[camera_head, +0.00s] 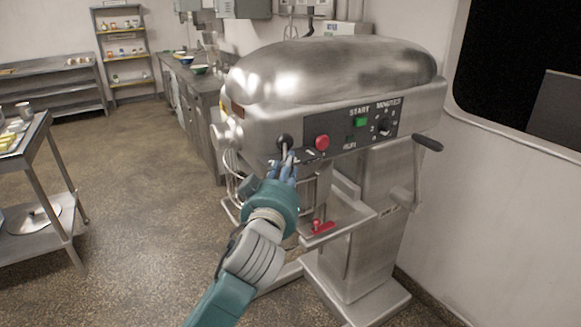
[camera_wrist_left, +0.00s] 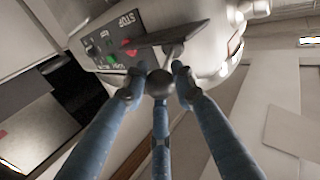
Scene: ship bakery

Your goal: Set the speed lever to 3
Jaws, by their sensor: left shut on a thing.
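The large steel mixer (camera_head: 330,75) stands in the middle of the head view. Its speed lever (camera_head: 284,142) has a dark round knob and sits at the left of the control panel, beside the red stop button (camera_head: 322,143). In the left wrist view the dark knob (camera_wrist_left: 159,84) lies between the fingers of the gripper (camera_wrist_left: 160,90). The speed marks by the lever are partly covered and too small to read. My right gripper is not in view.
The panel also has a green start button (camera_head: 361,122) and a timer dial (camera_head: 384,127). A crank handle (camera_head: 427,142) sticks out at the mixer's right. A red-handled part (camera_head: 322,227) is below. Open floor (camera_head: 130,190) lies to the left.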

